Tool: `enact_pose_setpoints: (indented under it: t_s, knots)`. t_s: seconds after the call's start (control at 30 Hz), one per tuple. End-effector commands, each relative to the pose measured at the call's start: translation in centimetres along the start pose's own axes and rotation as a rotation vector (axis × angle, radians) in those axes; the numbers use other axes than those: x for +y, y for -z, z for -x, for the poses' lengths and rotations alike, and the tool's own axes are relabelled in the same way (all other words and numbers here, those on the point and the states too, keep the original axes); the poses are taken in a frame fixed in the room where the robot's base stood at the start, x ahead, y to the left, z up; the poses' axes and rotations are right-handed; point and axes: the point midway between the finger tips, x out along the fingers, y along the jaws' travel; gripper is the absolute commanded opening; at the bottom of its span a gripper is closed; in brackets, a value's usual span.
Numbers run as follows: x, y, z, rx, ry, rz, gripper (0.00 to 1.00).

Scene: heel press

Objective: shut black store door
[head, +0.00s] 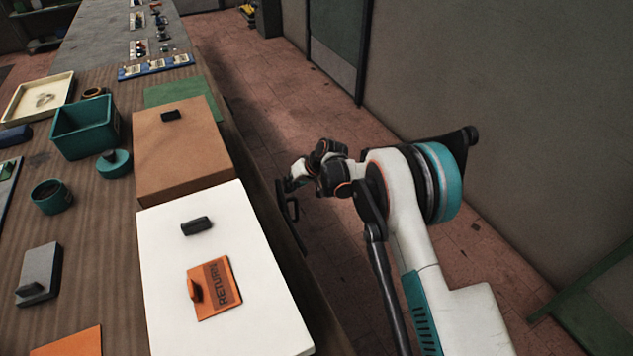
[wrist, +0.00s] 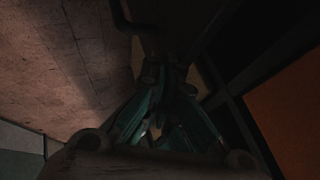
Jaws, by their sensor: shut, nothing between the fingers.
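The black store door (head: 291,232) shows in the head view as a narrow dark panel at the right side of the workbench, seen almost edge-on and standing out from the bench side. A dark loop handle (head: 292,208) is on its outer side. My gripper (head: 287,186) is beside the door's far end, close to the handle; I cannot tell whether it touches. In the wrist view my gripper (wrist: 168,82) has its fingers together and empty, against a dark surface. That view is very dim, and the door's lower part is hidden in the head view.
The workbench (head: 105,225) holds a white box (head: 160,260), a brown box (head: 185,150), a teal bin (head: 85,128) and an orange RETURN card (head: 213,290). Open tiled floor (head: 300,110) lies between bench and wall. A green frame (head: 595,285) stands at lower right.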

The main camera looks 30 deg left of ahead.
Motion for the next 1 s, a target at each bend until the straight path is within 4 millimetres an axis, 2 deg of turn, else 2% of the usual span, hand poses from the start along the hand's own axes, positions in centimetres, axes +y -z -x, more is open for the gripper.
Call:
enact_pose_setpoints:
  t_s: [0.1,0.33,0.8,1.0]
  knots:
    - [-2.0,-0.1,-1.0,0.001,-0.001,0.001,0.00]
    - [-3.6,-0.1,-1.9,0.001,-0.001,-0.001,0.00]
    - [-3.8,-0.1,-1.9,0.002,-0.002,-0.003,0.00]
    - [-2.9,-0.1,-1.4,0.003,-0.003,-0.004,0.00]
